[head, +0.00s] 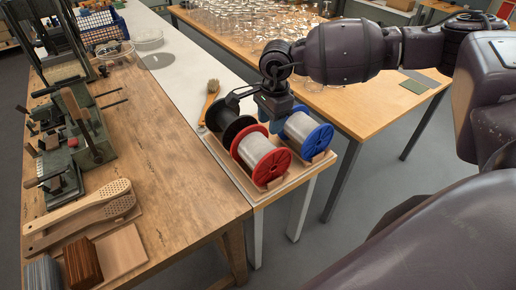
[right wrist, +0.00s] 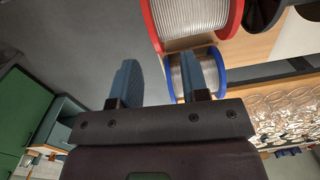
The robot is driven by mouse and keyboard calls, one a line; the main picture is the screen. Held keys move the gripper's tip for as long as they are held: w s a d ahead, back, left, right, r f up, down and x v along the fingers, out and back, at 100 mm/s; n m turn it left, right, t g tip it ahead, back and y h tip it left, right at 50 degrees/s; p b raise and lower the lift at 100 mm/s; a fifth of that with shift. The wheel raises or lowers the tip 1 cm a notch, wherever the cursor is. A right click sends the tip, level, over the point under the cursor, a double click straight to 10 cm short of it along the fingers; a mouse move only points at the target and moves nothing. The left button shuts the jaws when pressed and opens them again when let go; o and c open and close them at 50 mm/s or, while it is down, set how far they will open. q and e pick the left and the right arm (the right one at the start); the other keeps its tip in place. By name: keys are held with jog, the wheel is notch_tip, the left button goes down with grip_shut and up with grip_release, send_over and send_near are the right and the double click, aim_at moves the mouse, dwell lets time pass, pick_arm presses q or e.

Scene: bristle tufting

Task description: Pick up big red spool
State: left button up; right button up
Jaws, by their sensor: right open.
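The big red spool (head: 262,154) has two red flanges and is wound with pale filament. It lies on its side in a wooden tray (head: 292,180) between a black spool (head: 226,124) and a blue spool (head: 307,136). My right gripper (head: 272,115) hangs just behind and above the red and blue spools, its fingertips partly hidden in the head view. In the right wrist view its two blue fingers (right wrist: 157,88) are apart with nothing between them. There the red spool (right wrist: 196,22) is beyond the fingertips at the top, and the blue spool (right wrist: 200,72) shows behind the right finger. My left gripper is out of view.
A brush (head: 210,97) lies on the pale bench strip behind the spools. Wooden brush bodies (head: 85,212) and clamps fill the left wooden bench. Glassware (head: 240,18) crowds the back table.

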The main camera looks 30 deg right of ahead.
aim_at(274, 151)
jog(key=shift+n, duration=0.4)
jog(key=f, duration=0.4)
jog(key=s+f, duration=0.1)
jog(key=f, duration=0.1)
jog(key=shift+s+d, duration=0.1)
jog(key=shift+d, duration=0.2)
jog(key=shift+d+f+p, duration=0.15)
jog(key=shift+f+p, duration=0.4)
jog(key=shift+f, duration=1.8)
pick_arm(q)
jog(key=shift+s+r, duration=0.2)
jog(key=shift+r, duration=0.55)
pick_arm(e)
grip_shut()
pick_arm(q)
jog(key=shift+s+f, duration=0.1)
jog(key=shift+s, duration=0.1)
pick_arm(e)
jog(key=shift+r, duration=0.1)
